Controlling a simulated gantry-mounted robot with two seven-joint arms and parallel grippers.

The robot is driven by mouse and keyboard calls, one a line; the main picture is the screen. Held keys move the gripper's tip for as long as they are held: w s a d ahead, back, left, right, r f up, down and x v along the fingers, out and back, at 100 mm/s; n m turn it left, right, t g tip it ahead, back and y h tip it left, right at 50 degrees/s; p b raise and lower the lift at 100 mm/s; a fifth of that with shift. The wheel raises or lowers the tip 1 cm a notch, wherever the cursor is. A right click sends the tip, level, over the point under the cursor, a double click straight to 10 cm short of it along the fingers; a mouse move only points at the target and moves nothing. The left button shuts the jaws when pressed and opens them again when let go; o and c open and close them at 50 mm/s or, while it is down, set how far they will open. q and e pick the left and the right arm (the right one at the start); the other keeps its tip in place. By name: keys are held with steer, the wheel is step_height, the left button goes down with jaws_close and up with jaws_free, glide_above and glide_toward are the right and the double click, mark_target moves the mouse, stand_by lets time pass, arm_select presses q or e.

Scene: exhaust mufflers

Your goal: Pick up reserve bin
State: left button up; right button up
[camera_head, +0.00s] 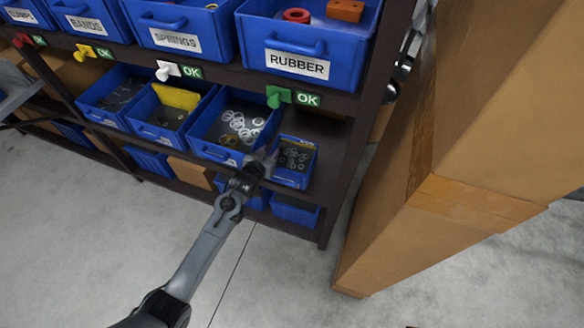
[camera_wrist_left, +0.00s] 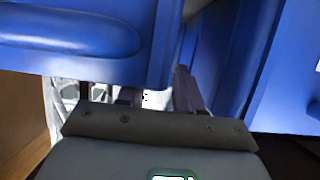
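A small blue bin (camera_head: 291,181) with small dark and grey parts in it sits at the right end of the middle shelf; no label on it is readable. My left gripper (camera_head: 271,158) is at its left front edge, beside the neighbouring bin of pale rings (camera_head: 213,152). In the left wrist view, two blue bin walls (camera_wrist_left: 160,20) (camera_wrist_left: 285,70) stand on either side of a narrow gap. The fingers (camera_wrist_left: 155,96) look apart with a bright gap between them; the left one is mostly hidden. I cannot tell whether they touch a bin. My right gripper is not in view.
The upper shelf (camera_head: 335,99) holds larger labelled bins, including RUBBER (camera_head: 297,64), with coloured knobs and OK tags below. More blue bins (camera_head: 295,213) stand on the bottom shelf. Large cardboard boxes (camera_head: 400,235) rise at the right. The floor (camera_head: 270,285) in front is clear.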

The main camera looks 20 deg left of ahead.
arm_select(q)
steer(key=shift+w+f, duration=0.2)
steer(key=shift+w, duration=0.35)
steer(key=shift+s, duration=0.1)
steer(key=shift+c, duration=0.4)
jaws_close()
stand_by(0.5)
